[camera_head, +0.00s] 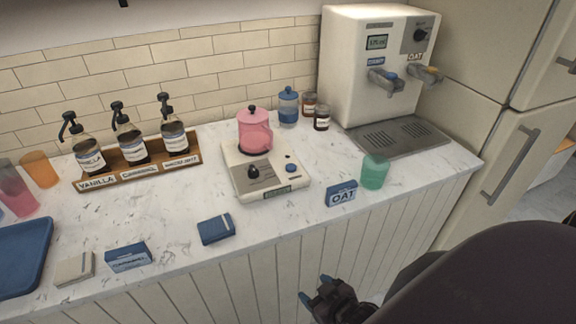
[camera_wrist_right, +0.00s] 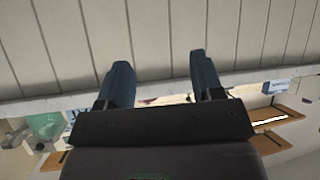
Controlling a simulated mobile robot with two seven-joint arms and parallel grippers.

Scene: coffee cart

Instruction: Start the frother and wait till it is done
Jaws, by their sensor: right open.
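The frother (camera_head: 267,171) is a white base unit on the counter, with a black knob, a blue button (camera_head: 291,168) and a small display (camera_head: 277,194) on its front. A pink lidded jug (camera_head: 254,131) stands upright on it. My right gripper (camera_head: 318,297) is below and in front of the counter edge, well apart from the frother. In the right wrist view its two blue fingers (camera_wrist_right: 160,88) are spread with nothing between them, in front of the cabinet panelling. My left gripper is in neither view. The display's text is too small to read.
A milk dispenser (camera_head: 372,60) stands at the back right. A syrup rack (camera_head: 138,173) and a blue tray (camera_head: 22,262) are to the left.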

